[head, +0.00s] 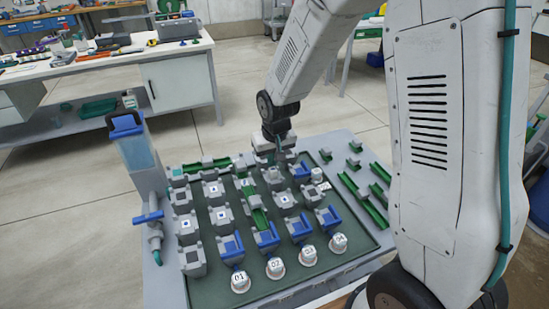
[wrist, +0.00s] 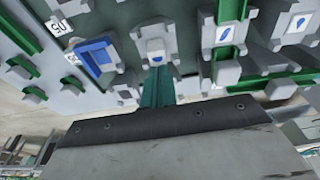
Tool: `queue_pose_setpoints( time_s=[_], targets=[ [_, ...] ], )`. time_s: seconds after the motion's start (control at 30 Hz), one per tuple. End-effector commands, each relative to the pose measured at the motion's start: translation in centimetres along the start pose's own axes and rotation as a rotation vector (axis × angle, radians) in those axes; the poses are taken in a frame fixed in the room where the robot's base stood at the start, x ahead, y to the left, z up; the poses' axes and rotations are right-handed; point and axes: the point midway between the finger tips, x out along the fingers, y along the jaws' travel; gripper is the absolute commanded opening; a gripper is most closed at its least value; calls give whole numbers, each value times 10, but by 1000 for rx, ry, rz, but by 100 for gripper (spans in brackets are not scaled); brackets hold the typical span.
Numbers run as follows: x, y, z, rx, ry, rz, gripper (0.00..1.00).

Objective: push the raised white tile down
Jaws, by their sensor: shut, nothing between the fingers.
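My gripper (head: 279,157) is shut and empty, its teal fingers pointing down over the back part of the green board. In the wrist view the closed fingers (wrist: 157,72) end beside a grey block bearing a white tile (wrist: 155,56) with a blue mark. This tile seems to stand up from its block, but I cannot tell its exact height. A small gap or light contact between fingertips and tile cannot be told apart. Other blocks carry similar marked tiles (wrist: 225,35).
The green board (head: 215,292) holds grey blocks, green channels and blue chutes (head: 231,248). Several numbered white cups (head: 240,282) stand in front. A clear blue tank (head: 138,150) rises at the left. Loose green channels (head: 374,213) lie right of the board. A workbench (head: 178,52) stands behind.

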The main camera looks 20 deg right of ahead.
Motion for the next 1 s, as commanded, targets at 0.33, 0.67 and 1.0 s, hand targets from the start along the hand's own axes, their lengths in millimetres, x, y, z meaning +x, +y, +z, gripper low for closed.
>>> queue_pose_setpoints(
  time_s=[0.33,0.67,1.0],
  targets=[
    [9,0,2,0,-1,0,0],
    [18,0,4,0,-1,0,0],
    [29,0,6,0,-2,0,0]
  ],
)
